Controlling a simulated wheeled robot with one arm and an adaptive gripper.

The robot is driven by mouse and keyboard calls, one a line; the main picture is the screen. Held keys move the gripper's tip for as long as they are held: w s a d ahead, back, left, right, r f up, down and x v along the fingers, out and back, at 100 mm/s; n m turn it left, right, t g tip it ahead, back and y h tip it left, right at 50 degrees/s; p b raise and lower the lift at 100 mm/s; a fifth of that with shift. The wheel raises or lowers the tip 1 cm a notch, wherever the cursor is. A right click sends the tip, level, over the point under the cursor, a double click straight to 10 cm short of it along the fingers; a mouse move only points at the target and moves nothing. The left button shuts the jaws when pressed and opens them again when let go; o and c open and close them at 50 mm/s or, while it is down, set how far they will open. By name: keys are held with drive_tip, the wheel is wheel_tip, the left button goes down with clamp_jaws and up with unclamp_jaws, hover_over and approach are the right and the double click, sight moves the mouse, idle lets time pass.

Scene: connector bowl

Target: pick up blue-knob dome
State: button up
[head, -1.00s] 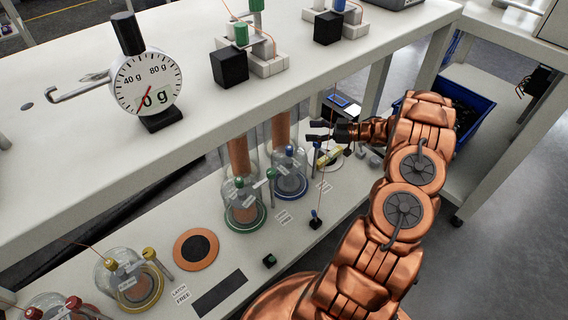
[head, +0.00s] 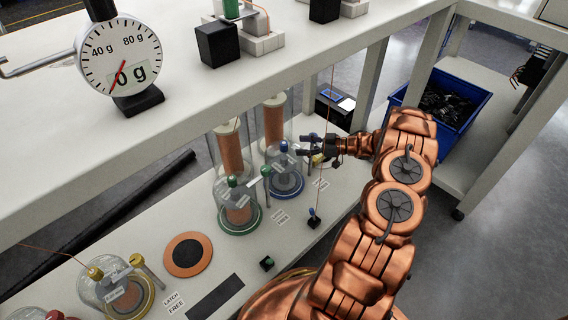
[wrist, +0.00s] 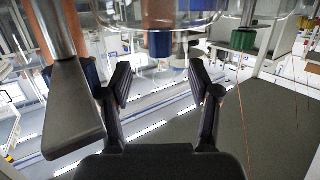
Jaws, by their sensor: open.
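The blue-knob dome (head: 287,181) is a clear glass bell with a blue knob on top, standing over a blue-rimmed base on the lower shelf. My gripper (head: 303,146) is open and empty, just right of the knob at about its height, fingers pointing left toward it. In the wrist view, the blue knob (wrist: 160,45) hangs from the glass in an upside-down picture. It lies beyond the gap between my two spread fingers (wrist: 160,84), roughly centred. The fingers appear apart from the knob.
The green-knob dome (head: 238,215) stands close left, its green knob (wrist: 243,40) also in the wrist view. A grey post (wrist: 70,95) stands close by my fingers there. The upper shelf (head: 180,135) overhangs. A yellow-knob dome (head: 118,290) is at lower left.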

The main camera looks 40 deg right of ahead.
sight(284, 143)
drive_tip(key=shift+w+a, duration=0.4)
drive_tip(key=shift+w, duration=0.05)
drive_tip(key=shift+b+x, duration=0.85)
drive_tip(key=shift+x, duration=2.35)
clamp_jaws()
